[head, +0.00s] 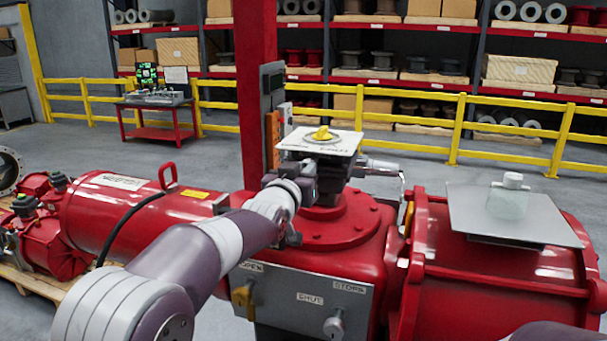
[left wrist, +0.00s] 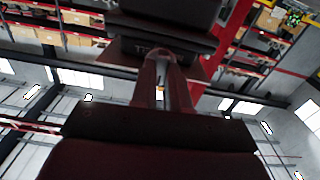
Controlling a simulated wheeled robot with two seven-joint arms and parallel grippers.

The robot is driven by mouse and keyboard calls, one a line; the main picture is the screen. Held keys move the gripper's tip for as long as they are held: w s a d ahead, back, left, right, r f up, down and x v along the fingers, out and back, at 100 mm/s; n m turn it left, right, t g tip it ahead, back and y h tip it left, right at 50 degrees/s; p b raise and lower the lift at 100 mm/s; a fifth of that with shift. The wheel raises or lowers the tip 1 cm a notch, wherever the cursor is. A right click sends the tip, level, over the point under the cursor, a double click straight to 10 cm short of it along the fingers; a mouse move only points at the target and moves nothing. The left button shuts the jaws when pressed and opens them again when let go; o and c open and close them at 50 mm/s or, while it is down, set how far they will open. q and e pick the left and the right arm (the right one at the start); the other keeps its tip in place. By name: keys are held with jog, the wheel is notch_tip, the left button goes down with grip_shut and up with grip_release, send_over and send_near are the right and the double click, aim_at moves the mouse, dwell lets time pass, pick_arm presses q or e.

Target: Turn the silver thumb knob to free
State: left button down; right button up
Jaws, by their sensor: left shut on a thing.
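A silver knob (head: 333,325) sits low on the grey front panel (head: 275,300) of the red actuator (head: 335,228). A yellow handle (head: 242,296) is at that panel's left side. My left gripper (head: 308,186) is well above the panel, at the dark box (head: 332,172) under the square plate with the yellow pointer (head: 322,134). In the left wrist view its two fingers (left wrist: 163,58) come together against the underside of a dark block (left wrist: 165,18). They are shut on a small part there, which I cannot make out. My right gripper is out of view.
A red cylinder (head: 110,215) lies to the left, with a black cable across it. A red flanged body (head: 500,270) stands to the right, with a grey plate (head: 465,215) and a translucent container (head: 509,196) on top. A red post (head: 257,95) rises behind.

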pick_arm(q)
jog(key=shift+a+f+n+b, duration=0.1)
jog(key=shift+n+b, duration=0.7)
jog(key=shift+n, duration=2.25)
jog(key=shift+a+n+b, duration=0.1)
jog(key=shift+n+b, duration=0.65)
jog(key=shift+n, duration=2.3)
jog(key=c, duration=1.1)
grip_release()
